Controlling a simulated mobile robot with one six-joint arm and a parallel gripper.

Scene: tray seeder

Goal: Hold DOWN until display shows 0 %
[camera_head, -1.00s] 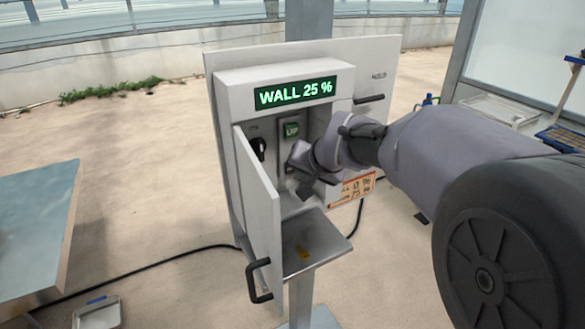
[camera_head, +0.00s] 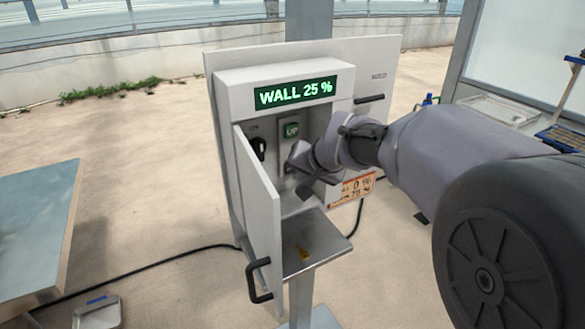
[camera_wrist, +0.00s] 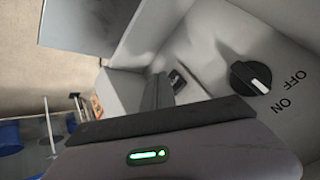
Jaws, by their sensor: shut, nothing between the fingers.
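The control box (camera_head: 232,97) stands with its door (camera_head: 258,195) open to the left. Its display (camera_head: 294,92) reads WALL 25 %. The DOWN button is not visible; my gripper covers the panel below UP. My gripper (camera_head: 300,175) is shut and empty, reaching into the box from the right. I cannot tell whether it touches a button. In the wrist view, the knob (camera_wrist: 250,78) is beside ON and OFF lettering, and my gripper body fills the lower part.
A metal shelf (camera_head: 325,240) juts out below the box. An orange label (camera_head: 352,190) hangs at its right side, and a handle (camera_head: 369,98) sticks out above. A table (camera_head: 40,225) stands at left, a small tray (camera_head: 97,314) below it. A black cable crosses the floor.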

